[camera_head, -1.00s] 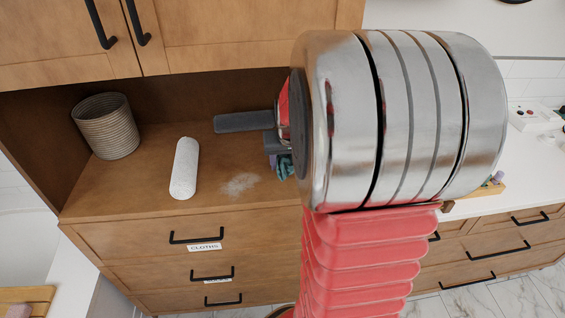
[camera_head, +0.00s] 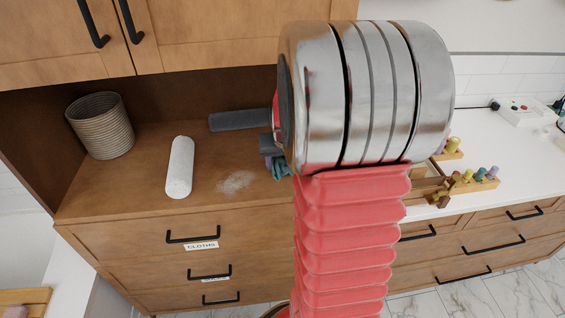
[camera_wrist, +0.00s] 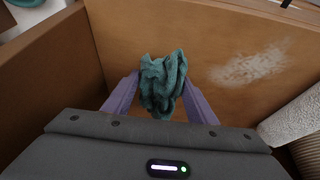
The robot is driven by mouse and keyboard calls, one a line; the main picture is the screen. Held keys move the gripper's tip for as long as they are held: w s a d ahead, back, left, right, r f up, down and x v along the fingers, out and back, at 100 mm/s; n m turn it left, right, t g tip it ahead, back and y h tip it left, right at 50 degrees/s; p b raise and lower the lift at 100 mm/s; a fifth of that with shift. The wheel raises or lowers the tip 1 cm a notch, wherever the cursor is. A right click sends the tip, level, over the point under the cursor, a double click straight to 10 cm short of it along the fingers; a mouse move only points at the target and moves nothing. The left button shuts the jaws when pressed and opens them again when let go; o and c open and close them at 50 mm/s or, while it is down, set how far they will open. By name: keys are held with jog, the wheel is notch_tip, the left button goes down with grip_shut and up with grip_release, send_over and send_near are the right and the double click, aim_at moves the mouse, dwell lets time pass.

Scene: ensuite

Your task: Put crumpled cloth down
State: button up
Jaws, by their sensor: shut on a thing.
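The crumpled cloth (camera_wrist: 163,84) is teal and bunched. In the wrist view it sits between the two purple fingers of my gripper (camera_wrist: 160,98), which is shut on it. The wooden shelf surface (camera_wrist: 215,45) lies behind it; I cannot tell whether the cloth touches it. In the head view a small part of the cloth (camera_head: 279,168) shows beside my gripper (camera_head: 268,152), over the right part of the wooden shelf (camera_head: 125,195). My arm hides most of the gripper there.
A pale powdery patch (camera_head: 235,182) lies between the roll and the cloth. A drawer labelled CLOTHS (camera_head: 201,245) is below. Coloured pegs (camera_head: 480,175) stand on the white counter at right.

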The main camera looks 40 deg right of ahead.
jog(key=shift+f, duration=0.3)
jog(key=o, duration=1)
jog(key=shift+r, duration=0.1)
jog(key=shift+v, duration=3.8)
